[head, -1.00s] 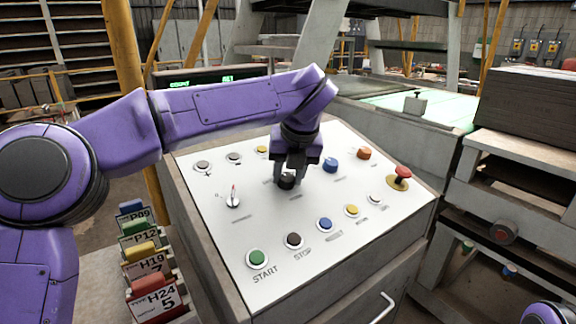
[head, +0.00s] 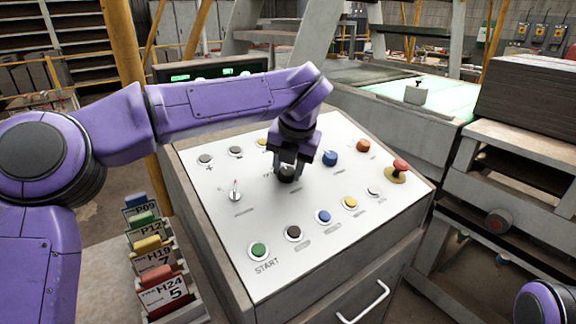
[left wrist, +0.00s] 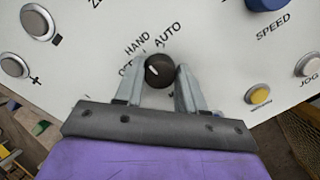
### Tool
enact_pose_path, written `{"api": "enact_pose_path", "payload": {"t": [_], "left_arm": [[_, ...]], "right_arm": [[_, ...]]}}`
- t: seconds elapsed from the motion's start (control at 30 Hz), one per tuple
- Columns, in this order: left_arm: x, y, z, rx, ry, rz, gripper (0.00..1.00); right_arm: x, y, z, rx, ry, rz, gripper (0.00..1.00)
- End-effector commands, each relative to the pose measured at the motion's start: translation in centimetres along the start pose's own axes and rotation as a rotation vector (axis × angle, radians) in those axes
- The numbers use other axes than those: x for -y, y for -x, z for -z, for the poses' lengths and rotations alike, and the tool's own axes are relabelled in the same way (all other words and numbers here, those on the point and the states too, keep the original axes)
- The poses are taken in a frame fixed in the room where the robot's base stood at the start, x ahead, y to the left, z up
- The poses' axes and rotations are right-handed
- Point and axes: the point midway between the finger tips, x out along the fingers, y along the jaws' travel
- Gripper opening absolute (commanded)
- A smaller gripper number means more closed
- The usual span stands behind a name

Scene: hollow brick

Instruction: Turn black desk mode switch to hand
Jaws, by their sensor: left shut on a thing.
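The black mode switch (head: 287,173) is a round knob on the white sloped desk panel (head: 262,220). In the left wrist view the knob (left wrist: 159,70) sits between my left fingers, with a white pointer mark on its upper left part. The labels HAND and AUTO stand just above it, HAND to the left and AUTO to the right; another label at the left is partly hidden by a finger. My left gripper (head: 288,165) comes down from above and is shut on the knob. My right gripper is not in view; only part of my right arm shows at the lower right.
Close by are a blue speed knob (head: 330,158), a small pointer switch (head: 235,191), a red mushroom button (head: 400,166) and a row of buttons with the green START (head: 259,250). A card rack (head: 160,270) stands left of the desk.

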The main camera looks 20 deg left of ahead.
Motion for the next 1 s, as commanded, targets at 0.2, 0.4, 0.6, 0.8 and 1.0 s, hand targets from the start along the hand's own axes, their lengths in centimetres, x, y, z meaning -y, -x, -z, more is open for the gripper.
{"api": "enact_pose_path", "payload": {"t": [0.2,0.4,0.6,0.8,1.0], "left_arm": [[0.0,-0.2,0.1,-0.004,0.000,-0.001,0.63],[0.0,-0.1,0.1,-0.002,0.001,0.000,0.63],[0.0,1.6,-0.1,0.002,0.004,0.000,0.63],[0.1,6.5,-0.1,0.003,0.002,-0.002,0.63],[0.0,9.8,-0.1,-0.001,0.002,-0.001,0.63]], "right_arm": [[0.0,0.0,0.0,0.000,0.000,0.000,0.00],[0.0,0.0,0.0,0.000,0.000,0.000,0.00],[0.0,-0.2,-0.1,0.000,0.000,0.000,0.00],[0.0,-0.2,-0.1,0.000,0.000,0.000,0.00],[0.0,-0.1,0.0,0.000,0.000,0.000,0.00]]}}
